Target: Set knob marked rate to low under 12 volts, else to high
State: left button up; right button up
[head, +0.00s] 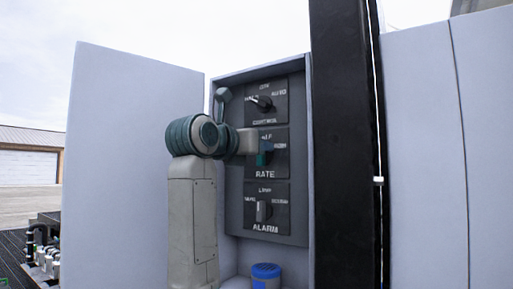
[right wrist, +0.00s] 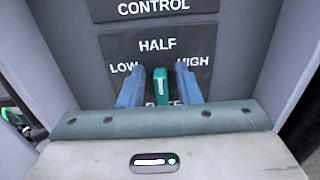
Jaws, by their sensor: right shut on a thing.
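The teal rate knob (head: 262,159) is on the middle plate of a grey control panel, above the word RATE. In the right wrist view the knob (right wrist: 161,86) stands upright, its white line toward HALF. LOW is printed to its left and HIGH to its right. My right gripper (right wrist: 160,82) is shut on the knob, one blue finger on each side. In the head view my right gripper (head: 262,147) reaches the panel from the left and hides part of the rate plate. My left gripper is out of view. No voltage reading shows in either view.
A black control knob (head: 262,102) is above and a grey alarm knob (head: 263,211) below. The panel sits in a cabinet with an open door (head: 130,170) on the left and a dark post (head: 343,150) on the right. A blue-lidded container (head: 265,272) stands below the panel.

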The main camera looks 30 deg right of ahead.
jog(key=shift+s+m, duration=0.1)
jog(key=shift+m, duration=0.2)
jog(key=m, duration=0.5)
jog(key=shift+s+d+f+m, duration=0.2)
jog(key=shift+s+d+m, duration=0.1)
jog(key=shift+s, duration=0.1)
jog(key=m, duration=0.4)
jog(key=shift+s+f+m+b, duration=0.25)
jog(key=shift+s+m+b, duration=0.05)
jog(key=shift+s+m, duration=0.2)
jog(key=shift+m, duration=0.3)
grip_shut()
jog(key=shift+f, duration=0.1)
jog(key=o, duration=0.5)
grip_release()
jog(key=shift+w, duration=0.1)
jog(key=shift+o, duration=0.4)
jog(key=shift+w, duration=0.2)
jog(key=shift+s, duration=0.1)
